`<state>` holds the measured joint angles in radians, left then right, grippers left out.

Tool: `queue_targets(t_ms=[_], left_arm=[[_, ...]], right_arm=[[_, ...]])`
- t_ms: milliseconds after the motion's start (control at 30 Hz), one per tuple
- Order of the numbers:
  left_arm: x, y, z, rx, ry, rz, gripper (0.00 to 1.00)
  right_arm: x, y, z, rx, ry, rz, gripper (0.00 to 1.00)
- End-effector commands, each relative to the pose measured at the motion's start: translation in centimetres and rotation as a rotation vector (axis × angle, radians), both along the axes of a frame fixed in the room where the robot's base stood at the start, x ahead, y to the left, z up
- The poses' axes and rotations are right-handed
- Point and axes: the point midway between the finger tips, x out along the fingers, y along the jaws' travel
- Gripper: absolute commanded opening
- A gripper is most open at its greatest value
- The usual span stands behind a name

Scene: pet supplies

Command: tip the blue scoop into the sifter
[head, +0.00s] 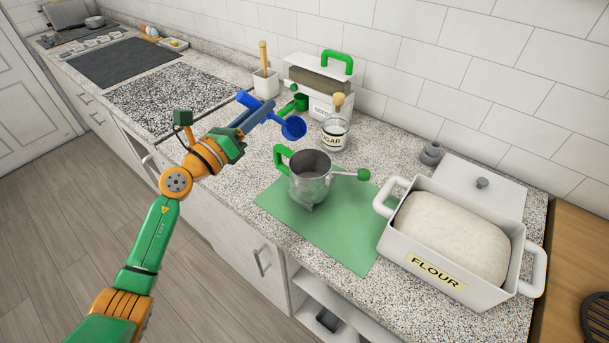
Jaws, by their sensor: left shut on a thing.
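The blue scoop (292,128) is in my left gripper (258,113), which is shut on its handle. The scoop's bowl hangs in the air up and to the left of the sifter, apart from it in the picture. I cannot tell what the bowl holds. The sifter (312,182) is a grey metal cup with a green handle on its left and a crank with a green knob on its right. It stands upright on a green mat (335,236). My right gripper is not in view.
A white flour bin (440,273) stands open at the right, filled with flour, its lid (485,186) behind it. A sugar jar (334,136), a white seed container (318,85) and a small pot (265,83) stand behind the scoop. The mat's front part is clear.

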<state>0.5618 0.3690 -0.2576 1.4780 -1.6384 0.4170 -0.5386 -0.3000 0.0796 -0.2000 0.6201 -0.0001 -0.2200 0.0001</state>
Motion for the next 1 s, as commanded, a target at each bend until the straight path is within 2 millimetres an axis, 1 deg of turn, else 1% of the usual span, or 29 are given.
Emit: queue_targets(t_ms=[133,333,400,700,800,1000], left_arm=[[0.0,0.0,1.4,-0.055,0.051,0.0,0.0],[0.0,0.0,2.4,-0.168,0.157,0.001,0.0],[0.0,0.0,1.9,-0.212,0.201,-0.001,0.0],[0.0,-0.1,4.0,-0.481,0.439,-0.002,0.0],[0.0,0.0,4.0,-0.508,0.467,0.001,0.0],[0.0,0.0,4.0,-0.507,0.466,0.001,0.0]], right_arm=[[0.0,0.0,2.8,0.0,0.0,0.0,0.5],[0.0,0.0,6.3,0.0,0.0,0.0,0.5],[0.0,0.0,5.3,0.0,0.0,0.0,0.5],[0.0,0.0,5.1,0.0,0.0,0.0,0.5],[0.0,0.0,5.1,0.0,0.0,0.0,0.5],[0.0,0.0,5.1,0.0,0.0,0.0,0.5]])
